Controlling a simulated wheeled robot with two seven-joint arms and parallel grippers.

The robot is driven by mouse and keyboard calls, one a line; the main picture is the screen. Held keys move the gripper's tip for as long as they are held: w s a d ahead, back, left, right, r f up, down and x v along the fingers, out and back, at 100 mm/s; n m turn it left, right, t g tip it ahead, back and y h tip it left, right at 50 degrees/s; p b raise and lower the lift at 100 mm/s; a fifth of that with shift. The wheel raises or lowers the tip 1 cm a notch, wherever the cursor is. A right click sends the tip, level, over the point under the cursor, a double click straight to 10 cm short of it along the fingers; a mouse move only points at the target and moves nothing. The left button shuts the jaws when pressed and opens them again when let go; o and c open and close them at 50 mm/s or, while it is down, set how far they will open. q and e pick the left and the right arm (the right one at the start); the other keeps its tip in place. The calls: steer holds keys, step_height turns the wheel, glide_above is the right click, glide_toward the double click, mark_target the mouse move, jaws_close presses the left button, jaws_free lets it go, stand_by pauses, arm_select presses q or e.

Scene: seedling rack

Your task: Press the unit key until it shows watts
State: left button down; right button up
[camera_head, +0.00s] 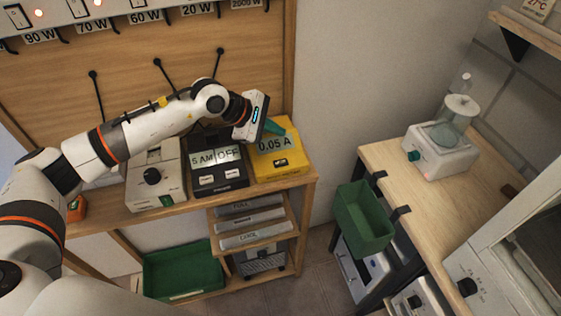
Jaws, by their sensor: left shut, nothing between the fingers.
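A yellow meter (291,170) stands at the right end of the wooden shelf. Its display (274,143) reads 0.05 A, so it shows amps. A small dark key (281,163) sits on its front below the display. My left gripper (275,129) is shut and empty, just above the top of the meter at the display's upper edge. I cannot tell whether it touches the meter. The gripper body hides part of the meter's upper left. My right gripper is not in view.
Left of the meter is a black timer (219,184) showing 5 AM and OFF, then a white box with a knob (153,176). A green bin (364,218) hangs at the right-hand table (393,161).

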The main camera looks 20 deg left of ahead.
mark_target(276, 164)
arm_select(q)
steer(key=shift+f, duration=0.1)
step_height(276, 164, down, 8)
steer(key=b, duration=0.4)
steer(key=shift+f+b, duration=0.3)
steer(key=shift+b, duration=0.1)
stand_by(1.8)
steer(key=shift+f+b, duration=0.4)
steer(key=shift+b, duration=0.2)
steer(key=shift+f+b, duration=0.35)
steer(key=shift+b, duration=0.15)
stand_by(0.4)
stand_by(0.3)
steer(key=shift+r, duration=0.75)
steer(key=shift+r, duration=0.1)
